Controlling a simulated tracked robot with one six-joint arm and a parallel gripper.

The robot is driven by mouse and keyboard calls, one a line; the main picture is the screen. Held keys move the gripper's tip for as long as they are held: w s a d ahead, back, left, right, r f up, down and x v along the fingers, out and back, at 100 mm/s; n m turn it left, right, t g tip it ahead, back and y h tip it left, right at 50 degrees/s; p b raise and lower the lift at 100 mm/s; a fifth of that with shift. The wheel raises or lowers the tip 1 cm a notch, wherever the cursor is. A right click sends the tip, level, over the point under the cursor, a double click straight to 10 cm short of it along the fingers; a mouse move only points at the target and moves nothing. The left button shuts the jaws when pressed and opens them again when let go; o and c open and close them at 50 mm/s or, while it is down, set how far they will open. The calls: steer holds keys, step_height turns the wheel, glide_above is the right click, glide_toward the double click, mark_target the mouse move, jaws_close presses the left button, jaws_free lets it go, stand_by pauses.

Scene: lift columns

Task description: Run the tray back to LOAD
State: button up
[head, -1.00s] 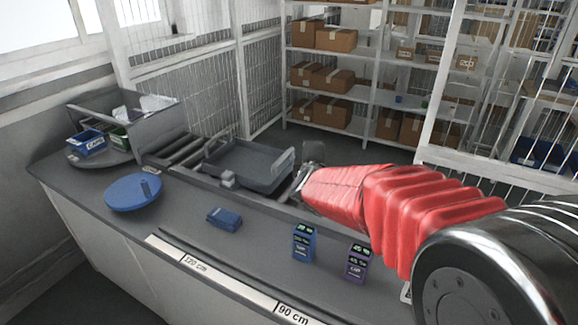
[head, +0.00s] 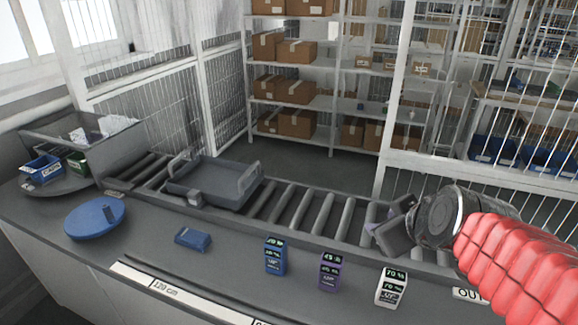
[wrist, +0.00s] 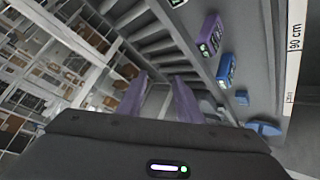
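The grey tray (head: 240,190) has low walls and raised ends. It sits on the left part of the roller conveyor (head: 318,213). My gripper (head: 390,224) is over the right part of the conveyor, well to the right of the tray and apart from it. In the wrist view, its two purple-grey fingers (wrist: 160,88) are spread. No held object can be made out between them. A label lies by the conveyor's left end, too small to read; I see no legible LOAD mark. A white sign at right (head: 468,294) reads OUT, partly hidden by my arm.
On the counter stand a blue device (head: 275,256), a purple device (head: 329,272) and a white device (head: 391,287). A blue disc (head: 95,218) and a small blue block (head: 193,238) lie left. Wire fencing and shelves are behind.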

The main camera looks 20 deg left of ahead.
steer(key=s+d+f+m+g+h, duration=0.1)
steer(key=s+d+f+m+h, duration=0.1)
steer(key=s+d+m, duration=0.3)
steer(key=s+d+f+m+g+h, duration=0.1)
steer(key=s+d+f+m+g, duration=0.1)
steer(key=s+d, duration=0.8)
steer(key=s+f+m, duration=0.1)
steer(key=s+m, duration=0.1)
steer(key=shift+f+m+h, duration=0.25)
steer(key=shift+m+h, duration=0.15)
